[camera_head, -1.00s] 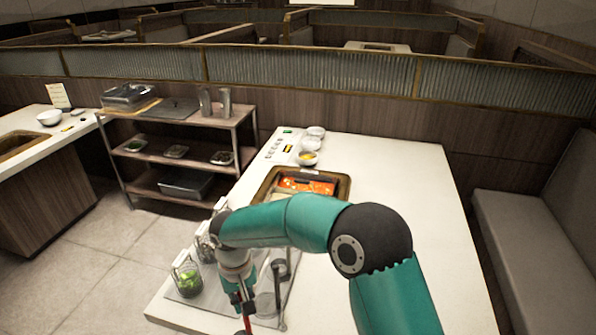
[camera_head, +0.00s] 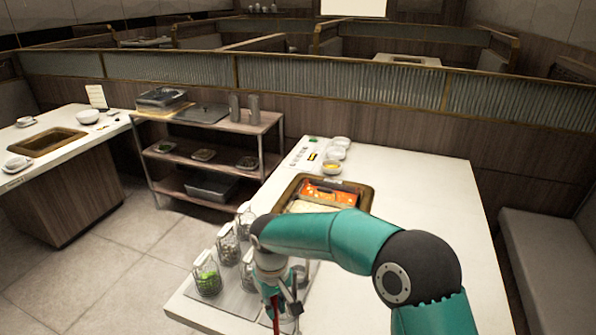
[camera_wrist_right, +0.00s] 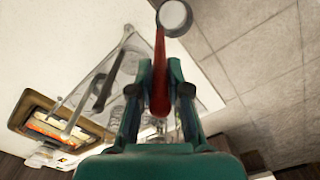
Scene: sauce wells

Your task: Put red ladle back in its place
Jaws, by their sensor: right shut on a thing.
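My right gripper (camera_head: 284,300) is over the near left part of the white table, right of the glass jars, in the head view. It is shut on the red ladle (camera_head: 276,318), whose handle shows as a thin red strip at the picture's lower edge. In the right wrist view my right gripper (camera_wrist_right: 159,82) clasps the red handle of the ladle (camera_wrist_right: 160,50), with its round metal bowl beyond the fingertips. A glass jar (camera_head: 207,275) with green contents stands on the grey tray (camera_head: 232,300). The ladle's place cannot be made out. My left gripper is not in view.
Several more glass jars, one at the back (camera_head: 245,220), stand close to my right arm. A dark-handled utensil (camera_wrist_right: 104,88) lies near the gripper in the wrist view. A framed hotpot basin (camera_head: 362,196) is farther back. The table's right side is clear.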

